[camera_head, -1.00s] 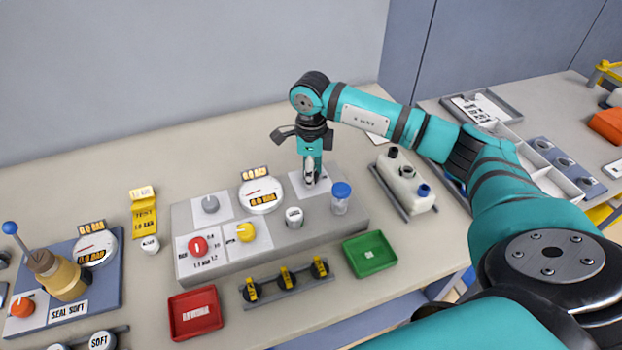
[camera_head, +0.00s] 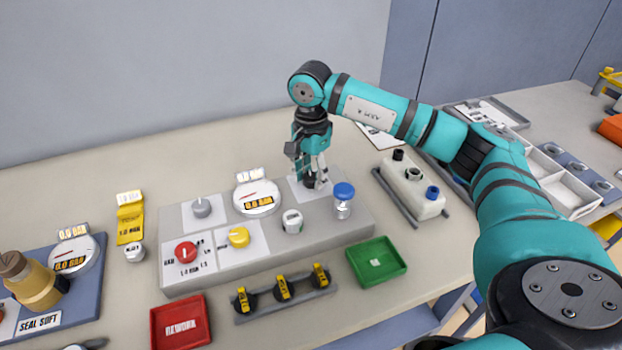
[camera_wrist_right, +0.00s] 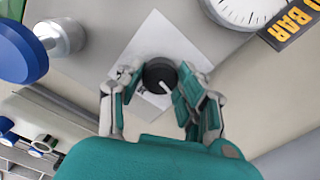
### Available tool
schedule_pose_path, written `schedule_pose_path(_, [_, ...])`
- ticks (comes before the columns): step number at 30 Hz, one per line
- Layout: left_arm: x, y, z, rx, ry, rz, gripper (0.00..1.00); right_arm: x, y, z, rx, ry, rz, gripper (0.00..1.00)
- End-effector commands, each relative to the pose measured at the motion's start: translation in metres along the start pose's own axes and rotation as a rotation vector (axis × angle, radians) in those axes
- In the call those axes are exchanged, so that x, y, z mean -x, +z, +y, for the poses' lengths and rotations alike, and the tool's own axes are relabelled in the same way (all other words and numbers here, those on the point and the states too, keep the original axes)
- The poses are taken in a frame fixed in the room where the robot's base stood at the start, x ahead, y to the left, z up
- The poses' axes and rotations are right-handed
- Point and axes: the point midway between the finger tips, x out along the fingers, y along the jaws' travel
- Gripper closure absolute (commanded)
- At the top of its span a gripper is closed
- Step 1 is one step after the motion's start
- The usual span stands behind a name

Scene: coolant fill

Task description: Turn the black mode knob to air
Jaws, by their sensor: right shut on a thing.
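The black mode knob (camera_wrist_right: 160,73) sits on a white label plate (camera_wrist_right: 152,38) in the right wrist view. Its white pointer mark points to the lower right of that view. My right gripper (camera_wrist_right: 158,82) is shut on the knob, with one finger at each side. In the head view the right gripper (camera_head: 313,176) reaches down onto the far right part of the grey panel (camera_head: 340,222), and the knob (camera_head: 309,182) is mostly hidden by the fingers. The label wording around the knob cannot be read. My left gripper is not in view.
A green tray (camera_head: 376,261) lies in front.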

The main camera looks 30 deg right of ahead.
Motion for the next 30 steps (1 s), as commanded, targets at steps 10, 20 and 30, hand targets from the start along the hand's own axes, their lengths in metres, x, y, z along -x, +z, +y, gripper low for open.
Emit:
schedule_pose_path(10, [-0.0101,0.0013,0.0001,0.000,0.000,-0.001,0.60,0.0018,-0.0005,-0.0013,0.156,-0.007,0.000,0.96])
schedule_pose_path(20, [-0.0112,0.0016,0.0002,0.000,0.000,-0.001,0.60,0.0027,-0.0006,-0.0014,0.190,-0.007,0.001,0.96])
schedule_pose_path(30, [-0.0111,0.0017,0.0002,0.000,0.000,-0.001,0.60,0.0026,-0.0006,-0.0013,0.189,-0.007,0.001,0.55])
